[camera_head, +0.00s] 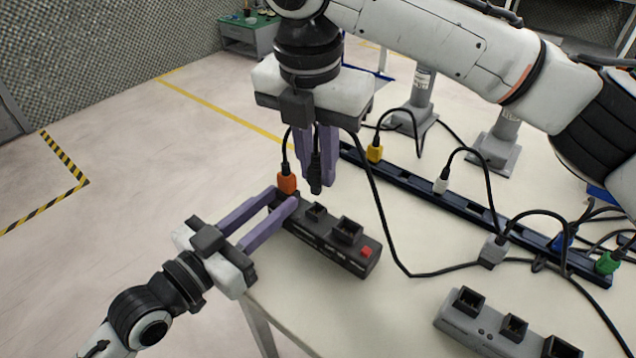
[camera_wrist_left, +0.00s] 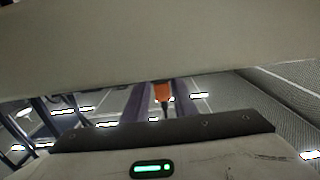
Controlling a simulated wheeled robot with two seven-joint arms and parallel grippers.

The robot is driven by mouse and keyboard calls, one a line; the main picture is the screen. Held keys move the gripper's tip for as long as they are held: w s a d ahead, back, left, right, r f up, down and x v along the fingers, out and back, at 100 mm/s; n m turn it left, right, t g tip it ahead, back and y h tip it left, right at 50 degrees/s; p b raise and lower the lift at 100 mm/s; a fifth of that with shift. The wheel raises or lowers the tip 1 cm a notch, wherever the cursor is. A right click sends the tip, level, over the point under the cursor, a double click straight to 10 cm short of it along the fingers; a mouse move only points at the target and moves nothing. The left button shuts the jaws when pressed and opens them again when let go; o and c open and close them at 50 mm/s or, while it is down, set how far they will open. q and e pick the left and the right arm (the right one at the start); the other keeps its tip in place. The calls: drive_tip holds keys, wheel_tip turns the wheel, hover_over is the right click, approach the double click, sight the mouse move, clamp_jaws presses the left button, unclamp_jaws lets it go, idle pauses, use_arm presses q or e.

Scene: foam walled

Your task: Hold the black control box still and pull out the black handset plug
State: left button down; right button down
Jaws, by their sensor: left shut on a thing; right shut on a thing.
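The black control box (camera_head: 325,245) lies on the table near its left edge, with open sockets and a red button on top. My left gripper (camera_head: 285,198) is shut on its left end, beside the orange plug (camera_head: 287,183). The orange plug also shows between the purple fingers in the left wrist view (camera_wrist_left: 162,94). My right gripper (camera_head: 318,180) points down above the box, shut on the black handset plug (camera_head: 315,174). The plug's lower end appears just above an open socket (camera_head: 316,211), apart from it. The box is not clearly visible in the left wrist view.
A dark rail (camera_head: 410,188) with yellow, white, blue and green plugs runs across the table behind the box. A grey socket box (camera_head: 480,335) lies at the front right. A black cable loops across the table right of the box. The table between the boxes is mostly bare.

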sight(318, 154)
wheel_tip(318, 154, up, 5)
drive_tip(key=shift+f, duration=0.1)
use_arm(q)
drive_tip(key=c, duration=1.4)
unclamp_jaws()
